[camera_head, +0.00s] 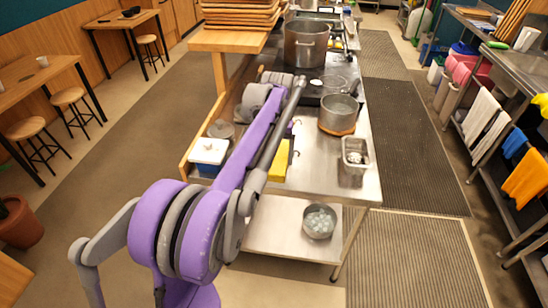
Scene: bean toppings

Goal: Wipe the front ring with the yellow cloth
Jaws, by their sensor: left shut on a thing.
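My left arm, purple and grey, comes in from the lower left and reaches over the steel counter. My left gripper (291,155) shows only as a small dark part beside the forearm, and its fingers are mostly hidden. It is shut on the yellow cloth (279,161), which shows at the counter's near left part, just right of the forearm. The black hob (313,94) is farther back, with the front ring (335,81) on its near part. The forearm covers some of the hob's left side. My right gripper is not in view.
A large pot (306,44) stands at the hob's back. A saucepan (338,116) on a wooden trivet and a steel container (355,156) stand on the counter's right. A white-lidded blue box (208,153) is left of the arm. A bowl (319,221) sits on the lower shelf.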

